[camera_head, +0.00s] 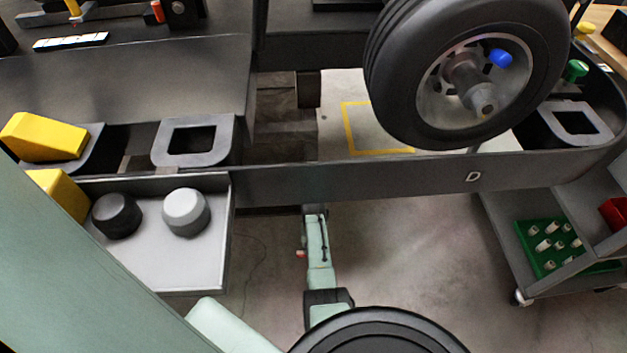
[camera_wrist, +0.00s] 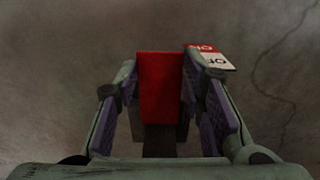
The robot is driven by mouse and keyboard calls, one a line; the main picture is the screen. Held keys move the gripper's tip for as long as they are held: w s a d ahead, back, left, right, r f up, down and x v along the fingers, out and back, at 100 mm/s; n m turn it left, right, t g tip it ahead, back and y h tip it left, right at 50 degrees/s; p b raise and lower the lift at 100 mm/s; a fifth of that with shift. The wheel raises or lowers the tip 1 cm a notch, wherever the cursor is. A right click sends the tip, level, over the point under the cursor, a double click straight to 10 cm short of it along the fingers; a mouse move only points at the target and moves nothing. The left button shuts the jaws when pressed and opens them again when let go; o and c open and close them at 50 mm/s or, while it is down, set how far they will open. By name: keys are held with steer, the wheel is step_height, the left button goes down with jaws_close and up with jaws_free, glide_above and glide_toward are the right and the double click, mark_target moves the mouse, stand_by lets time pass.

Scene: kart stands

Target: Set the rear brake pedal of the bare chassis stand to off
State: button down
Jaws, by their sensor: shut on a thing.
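In the wrist view, a red pedal plate (camera_wrist: 160,85) stands between the two purple-padded fingers of my gripper (camera_wrist: 161,100). The gripper is shut on it. The pedal's lower end is dark and partly hidden between the fingers. A small red and white label (camera_wrist: 213,58) lies just beyond the right fingertip; its lettering is turned and small. Which chassis pedal this is cannot be told from this view alone. In the head view, part of my pale green arm (camera_head: 318,255) shows below the chassis rail; the gripper's hold on the pedal cannot be made out there.
A dark chassis rail (camera_head: 350,181) marked D crosses the head view, with a wheel (camera_head: 400,75) above it. A grey tray (camera_head: 155,262) with two knobs is at left. A grey cart (camera_head: 515,205) with a green peg block (camera_head: 551,246) stands at right. Bare floor lies between.

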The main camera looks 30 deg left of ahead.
steer(key=c, duration=1)
jaws_free()
steer(key=shift+c, duration=0.2)
step_height(320, 180, up, 12)
steer(key=shift+s+d, duration=0.1)
steer(key=shift+s, duration=0.05)
